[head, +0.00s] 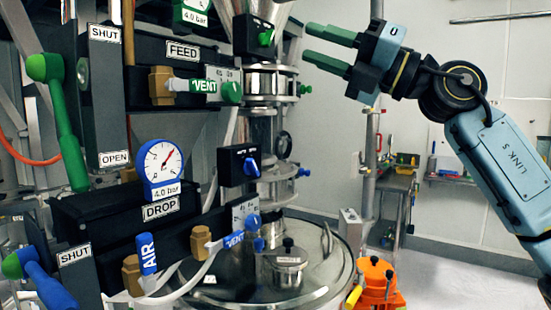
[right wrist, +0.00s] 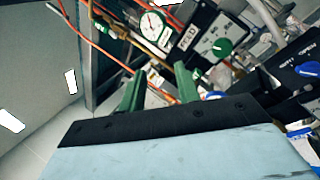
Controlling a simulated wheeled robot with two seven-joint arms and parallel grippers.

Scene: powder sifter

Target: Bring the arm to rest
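My right gripper (head: 318,45) is in the upper middle of the head view, its two green fingers spread apart with nothing between them. Its arm comes in from the right. The fingers point left toward the sifter's steel column (head: 262,130), near the green knob on a black box (head: 252,36), and appear apart from both. In the right wrist view the green fingers (right wrist: 158,88) also stand apart and empty, with the FEED panel (right wrist: 195,35) beyond them. My left gripper does not show in either view.
A green-handled lever (head: 60,115) stands at the left beside the FEED and DROP panels. A blue gauge (head: 162,162) and blue AIR valve (head: 148,255) sit below. A round steel lid (head: 310,280) and an orange container (head: 375,285) are low. A bench (head: 395,180) stands behind.

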